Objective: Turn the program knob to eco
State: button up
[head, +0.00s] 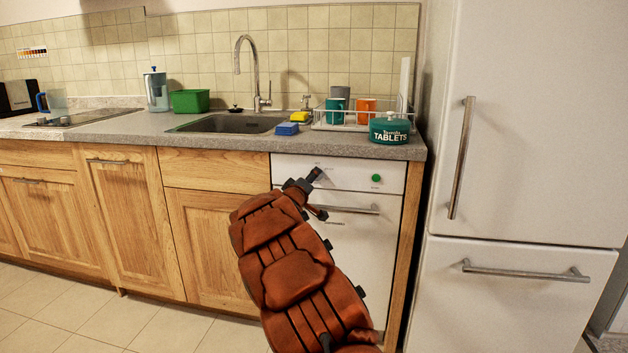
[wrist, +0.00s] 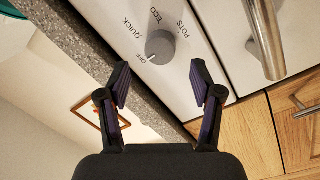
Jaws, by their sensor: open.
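The program knob (wrist: 160,46) is a round grey dial on the white dishwasher panel (wrist: 200,62). The labels OFF, QUICK, ECO and POTS are printed around it in the wrist view. A small pale mark on the knob's rim lies on the side towards OFF. My gripper (wrist: 161,82) is open, its two fingers apart on either side of the knob's line, short of the knob and not touching it. In the head view my gripper (head: 311,179) is at the left part of the dishwasher panel (head: 345,178) and hides the knob.
A green button (head: 376,178) is on the panel's right side. The dishwasher's bar handle (head: 345,208) runs below, and it shows close by in the wrist view (wrist: 264,38). The counter edge (head: 350,152) overhangs above. A fridge (head: 530,120) stands at the right.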

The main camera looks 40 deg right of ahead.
jog(key=shift+b+x, duration=0.35)
jog(key=shift+x, duration=1.8)
jog(key=shift+f, duration=0.1)
jog(key=shift+c, duration=0.3)
jog(key=c, duration=1.1)
